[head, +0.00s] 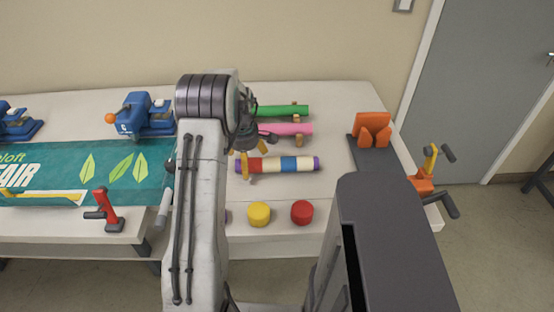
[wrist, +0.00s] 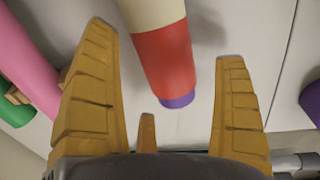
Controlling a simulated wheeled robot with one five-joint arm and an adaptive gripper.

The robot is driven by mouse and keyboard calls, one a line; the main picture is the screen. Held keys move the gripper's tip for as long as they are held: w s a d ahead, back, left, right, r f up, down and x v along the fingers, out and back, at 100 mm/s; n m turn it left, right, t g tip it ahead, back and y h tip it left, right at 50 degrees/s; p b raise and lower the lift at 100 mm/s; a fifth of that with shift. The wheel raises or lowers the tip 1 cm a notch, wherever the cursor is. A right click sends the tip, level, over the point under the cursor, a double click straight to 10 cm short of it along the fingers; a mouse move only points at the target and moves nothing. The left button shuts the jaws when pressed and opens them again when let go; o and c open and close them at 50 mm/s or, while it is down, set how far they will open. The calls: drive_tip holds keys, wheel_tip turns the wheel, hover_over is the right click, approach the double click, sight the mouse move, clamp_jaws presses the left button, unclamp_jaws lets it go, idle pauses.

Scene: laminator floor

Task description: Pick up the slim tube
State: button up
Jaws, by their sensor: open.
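A striped tube (head: 289,164) with purple ends and red, cream and blue bands lies on the table. A pink tube (head: 290,129) and a green tube (head: 282,111) lie behind it; I cannot tell for certain which one is called slim. My gripper (head: 243,163) is at the striped tube's left end. In the wrist view my gripper (wrist: 165,41) is open, and the striped tube's red and purple end (wrist: 165,62) shows between its fingers, with gaps on both sides. The height between fingers and tube is unclear. My arm hides part of the table.
A yellow cylinder (head: 258,214) and a red cylinder (head: 302,212) stand near the front edge. A purple object (wrist: 311,100) is at right in the wrist view. An orange device (head: 371,130) stands on the right, blue clamp devices (head: 146,115) and a green banner (head: 100,170) on the left.

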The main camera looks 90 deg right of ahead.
drive_tip(key=shift+d+f+p, duration=0.1)
drive_tip(key=shift+f+p, duration=0.4)
drive_tip(key=shift+f, duration=0.55)
drive_tip(key=c, duration=1.3)
drive_tip(key=shift+w+r, duration=0.1)
drive_tip(key=shift+r, duration=0.05)
